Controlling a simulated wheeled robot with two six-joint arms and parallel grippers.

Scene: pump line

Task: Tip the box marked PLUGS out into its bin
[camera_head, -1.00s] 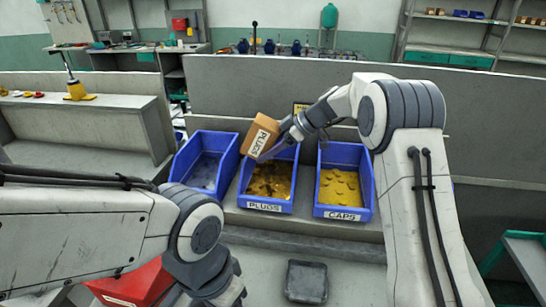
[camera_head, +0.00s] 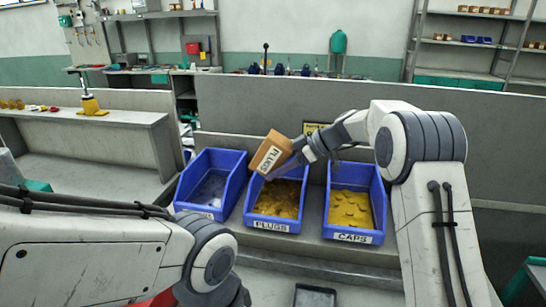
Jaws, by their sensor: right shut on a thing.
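The brown box marked PLUGS (camera_head: 269,154) is tilted above the back left of the blue bin labelled PLUGS (camera_head: 271,226). My right gripper (camera_head: 290,164) is shut on the box at its right side; the fingertips are partly hidden. Yellow-brown pieces lie in the PLUGS bin. Whether any are falling from the box, or are left inside it, I cannot tell. My left arm crosses the lower left, and its gripper is below the picture edge.
A blue bin labelled CAPS (camera_head: 353,238), holding yellow pieces, stands right of the PLUGS bin. Another blue bin (camera_head: 208,185) with a grey inside stands left. A grey partition (camera_head: 400,90) rises behind. A dark tray (camera_head: 315,296) and something red (camera_head: 155,299) show at the bottom edge.

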